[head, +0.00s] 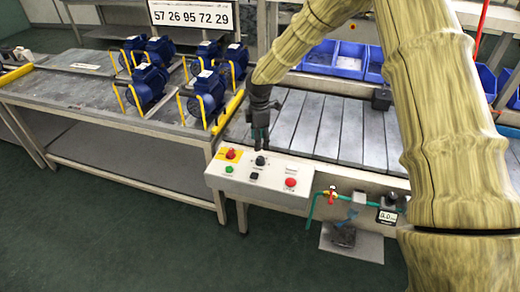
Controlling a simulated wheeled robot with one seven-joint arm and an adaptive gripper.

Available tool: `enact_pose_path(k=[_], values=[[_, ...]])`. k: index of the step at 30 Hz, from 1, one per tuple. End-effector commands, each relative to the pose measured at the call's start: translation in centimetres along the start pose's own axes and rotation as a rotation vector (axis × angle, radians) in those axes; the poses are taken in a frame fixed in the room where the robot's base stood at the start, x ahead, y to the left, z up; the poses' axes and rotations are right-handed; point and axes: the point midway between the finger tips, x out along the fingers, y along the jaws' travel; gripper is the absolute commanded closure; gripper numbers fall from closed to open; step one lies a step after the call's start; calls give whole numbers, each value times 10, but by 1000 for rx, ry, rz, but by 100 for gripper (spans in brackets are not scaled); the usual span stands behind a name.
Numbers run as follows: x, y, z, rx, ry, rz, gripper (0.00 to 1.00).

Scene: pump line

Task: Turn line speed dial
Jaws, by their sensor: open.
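A white control panel (258,190) stands at the front edge of the line. On its upper middle is a small black round knob (260,161), which looks like the line speed dial; its marks are too small to read. My gripper (260,143) is open and points down just behind and above this knob, with its fingertips close to it. I cannot tell whether they touch it. Nothing shows between the fingers.
The panel also has a red knob on a yellow plate (231,154), a green button (229,169), a black switch (254,176) and a red button (290,182). Blue pumps (150,80) stand on the left table. A red-handled valve (331,193) is right of the panel.

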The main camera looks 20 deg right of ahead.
Motion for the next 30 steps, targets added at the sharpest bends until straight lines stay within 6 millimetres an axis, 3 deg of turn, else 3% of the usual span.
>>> enact_pose_path(k=[6,12,25,30], values=[[-27,0,0,0,0,1,49],[-36,0,0,0,0,-1,49],[-36,-1,0,1,1,-2,49],[-18,-20,-3,35,29,-27,49]])
